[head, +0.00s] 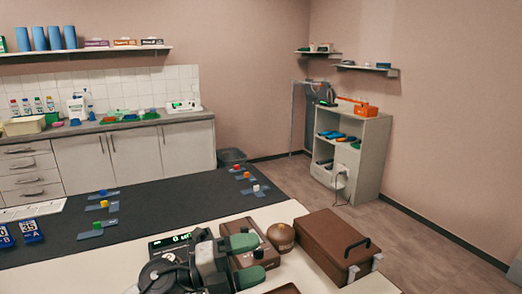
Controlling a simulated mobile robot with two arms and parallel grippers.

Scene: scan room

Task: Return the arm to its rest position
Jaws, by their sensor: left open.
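My left gripper (245,258) is at the bottom middle of the head view, reaching in over the near white table. Its two green-tipped fingers stand apart, and I see nothing held between them. Behind and beside the fingers is a brown device (262,240) with a dark knob; I cannot tell whether they touch it. My dark and grey arm links show to the left of the fingers. My right gripper is not in view.
A brown case (325,240) with a black handle and a round brown pot (281,236) stand right of the gripper. A display unit (170,241) is behind the arm. A dark mat (160,205) holds several small coloured blocks. Open floor lies to the right.

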